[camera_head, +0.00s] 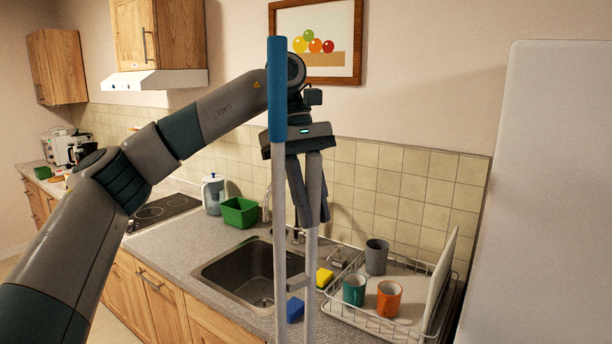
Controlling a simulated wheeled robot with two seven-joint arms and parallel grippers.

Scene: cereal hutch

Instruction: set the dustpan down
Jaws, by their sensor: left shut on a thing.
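My left gripper (310,220) hangs fingers down above the sink area and is shut on a pale upright pole (312,265). A second pale pole (279,220) with a blue grip (277,90) stands close beside it on the left. A short pale clip (297,283) shows between the two poles. Both poles run out of the bottom of the picture, so the dustpan's pan is not in view. I cannot tell which pole belongs to the dustpan. My right gripper is not in view.
Behind the poles are a sink (225,275), a dish rack (350,310) with several cups, a yellow sponge (324,277) and a blue sponge (295,311). A green bin (239,212) and a pitcher (214,194) stand near the hob (160,210). A tall white surface (550,200) fills the right side.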

